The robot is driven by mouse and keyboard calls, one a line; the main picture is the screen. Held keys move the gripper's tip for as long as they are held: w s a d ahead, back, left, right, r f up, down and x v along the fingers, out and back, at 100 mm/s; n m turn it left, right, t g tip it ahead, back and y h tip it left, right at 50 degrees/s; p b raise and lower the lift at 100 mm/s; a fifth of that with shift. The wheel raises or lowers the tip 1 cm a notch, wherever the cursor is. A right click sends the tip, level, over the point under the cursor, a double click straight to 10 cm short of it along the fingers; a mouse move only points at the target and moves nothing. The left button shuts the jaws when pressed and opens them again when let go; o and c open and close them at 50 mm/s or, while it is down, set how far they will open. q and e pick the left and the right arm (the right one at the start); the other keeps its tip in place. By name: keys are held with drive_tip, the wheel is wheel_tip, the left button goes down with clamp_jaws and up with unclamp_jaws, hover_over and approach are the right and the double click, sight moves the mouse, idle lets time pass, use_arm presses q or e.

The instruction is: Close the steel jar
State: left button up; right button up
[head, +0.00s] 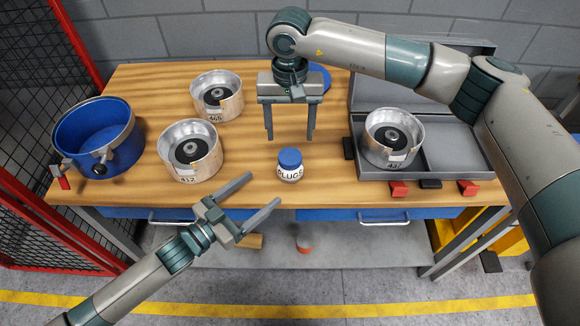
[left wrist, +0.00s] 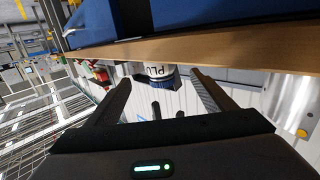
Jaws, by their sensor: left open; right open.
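Three open steel cylinders, each with a dark hub inside, stand on the wooden bench: one marked 465 (head: 232,105), one marked 412 (head: 172,171), and one (head: 377,156) in the grey case. I cannot tell which is the steel jar. A small jar (head: 290,176) labelled PLUGS has a blue cap on; it also shows in the left wrist view (left wrist: 160,72). A flat blue disc (head: 320,75) lies partly hidden behind my right gripper (head: 290,130), which is open, empty and pointing down behind the small jar. My left gripper (head: 264,190) is open and empty at the bench's front edge.
A blue pot (head: 122,128) with a clamp stands at the bench's left end. The open grey case (head: 440,158) with red latches fills the right end. Blue drawers (head: 410,213) lie under the front edge. Red mesh fencing (head: 30,110) stands at the left.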

sight(290, 167)
use_arm(q)
drive_tip(key=x, duration=1.2)
drive_tip(key=shift+d, duration=0.1)
clamp_jaws()
use_arm(e)
drive_tip(key=shift+n, duration=2.3)
drive_tip(key=shift+f, duration=0.15)
drive_tip(key=shift+f, duration=3.85)
